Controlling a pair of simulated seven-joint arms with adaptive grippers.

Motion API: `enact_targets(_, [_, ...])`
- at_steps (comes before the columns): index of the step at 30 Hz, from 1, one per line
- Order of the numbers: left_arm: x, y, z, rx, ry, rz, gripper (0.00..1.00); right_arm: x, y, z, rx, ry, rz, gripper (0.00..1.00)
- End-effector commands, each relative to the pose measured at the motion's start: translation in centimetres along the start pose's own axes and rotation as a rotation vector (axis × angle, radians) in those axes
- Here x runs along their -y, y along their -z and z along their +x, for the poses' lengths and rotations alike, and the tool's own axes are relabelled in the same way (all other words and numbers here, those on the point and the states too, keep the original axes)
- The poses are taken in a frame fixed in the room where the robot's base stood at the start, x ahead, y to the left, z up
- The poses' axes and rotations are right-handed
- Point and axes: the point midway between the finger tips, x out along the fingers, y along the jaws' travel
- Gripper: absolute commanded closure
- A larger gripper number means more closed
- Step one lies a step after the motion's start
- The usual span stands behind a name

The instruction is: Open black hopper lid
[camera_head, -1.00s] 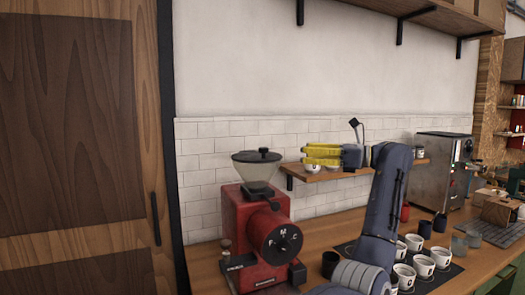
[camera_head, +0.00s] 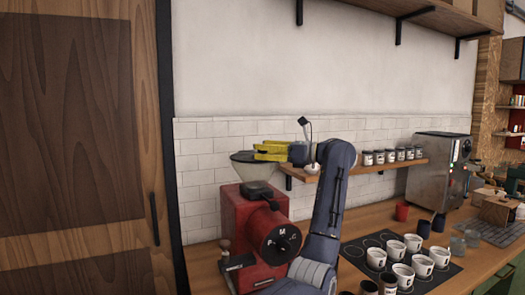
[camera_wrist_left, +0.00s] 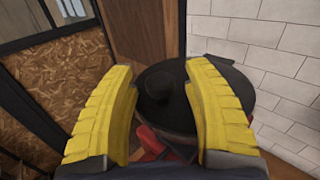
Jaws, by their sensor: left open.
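The red grinder (camera_head: 246,222) stands on the wooden counter with a clear, cone-shaped hopper (camera_head: 257,172) on top. In the left wrist view, the lid's round black knob (camera_wrist_left: 158,86) shows between the two yellow fingers of the left gripper (camera_wrist_left: 160,85). The fingers are apart, one on each side of the knob, and I see no clear contact. My right gripper is not in view.
A wall shelf (camera_head: 375,168) with several jars runs just behind and right of the gripper. White cups (camera_head: 396,250) stand on a dark mat to the right of my arm. A steel machine (camera_head: 438,165) is farther right. A wooden door (camera_head: 75,150) is at the left.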

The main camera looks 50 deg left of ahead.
Motion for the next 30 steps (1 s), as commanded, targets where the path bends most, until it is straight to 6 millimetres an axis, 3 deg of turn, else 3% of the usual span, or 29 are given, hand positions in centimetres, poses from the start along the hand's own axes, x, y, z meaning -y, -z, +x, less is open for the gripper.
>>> enact_targets(12, [0.00, 0.00, 0.35, 0.001, 0.000, 0.000, 0.47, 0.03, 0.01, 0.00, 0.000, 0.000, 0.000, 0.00])
enact_targets(25, [0.00, 0.01, 0.34, 0.001, 0.000, 0.000, 0.97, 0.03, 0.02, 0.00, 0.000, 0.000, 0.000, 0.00])
enact_targets(30, [-0.01, -0.01, 0.33, 0.001, 0.000, 0.000, 1.00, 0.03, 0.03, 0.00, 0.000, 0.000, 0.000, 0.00])
